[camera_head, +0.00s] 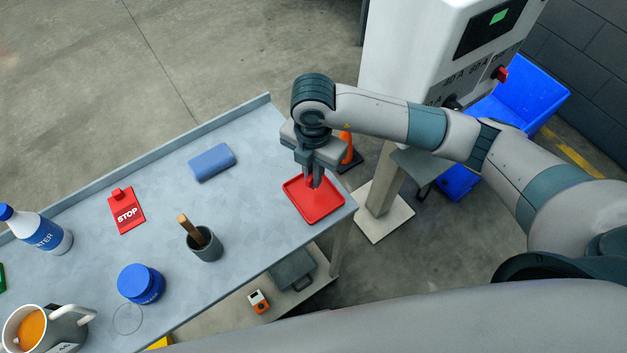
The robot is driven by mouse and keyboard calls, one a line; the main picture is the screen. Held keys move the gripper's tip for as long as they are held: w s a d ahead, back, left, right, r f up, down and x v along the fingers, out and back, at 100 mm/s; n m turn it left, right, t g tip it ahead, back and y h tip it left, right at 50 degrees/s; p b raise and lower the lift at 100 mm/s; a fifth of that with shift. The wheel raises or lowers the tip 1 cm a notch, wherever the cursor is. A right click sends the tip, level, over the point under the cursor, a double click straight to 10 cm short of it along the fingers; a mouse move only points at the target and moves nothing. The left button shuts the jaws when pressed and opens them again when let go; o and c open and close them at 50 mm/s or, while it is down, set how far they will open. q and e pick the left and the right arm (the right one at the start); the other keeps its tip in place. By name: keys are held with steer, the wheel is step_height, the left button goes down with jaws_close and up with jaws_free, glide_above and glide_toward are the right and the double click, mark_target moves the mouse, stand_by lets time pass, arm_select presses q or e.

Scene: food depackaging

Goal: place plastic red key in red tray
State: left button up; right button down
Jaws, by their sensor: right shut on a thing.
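The red tray (322,213) lies on the grey table near its right end. My right gripper (314,184) points down over the tray, with its fingertips at or just above the tray's inside. It is shut on a small red thing (309,181), which looks like the plastic red key. The fingers hide most of it, and red on red makes its edges hard to tell. I cannot tell whether it touches the tray floor. My left gripper is not in view.
On the table are a blue case (211,162), a red STOP tag (126,211), a grey cup (207,247) with a wooden handle, a blue-lidded jar (141,284), a water bottle (40,230) and a mug (38,328). A machine (425,50) and a blue crate (525,92) stand beyond.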

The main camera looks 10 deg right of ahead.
steer(key=shift+f+p, duration=0.5)
steer(key=shift+f, duration=0.05)
step_height(320, 180, down, 3)
steer(key=shift+r+p, duration=0.2)
steer(key=shift+p, duration=0.35)
steer(key=shift+f, duration=0.1)
steer(key=shift+f, duration=0.15)
steer(key=c, duration=1.8)
jaws_free()
steer(key=shift+c, duration=0.2)
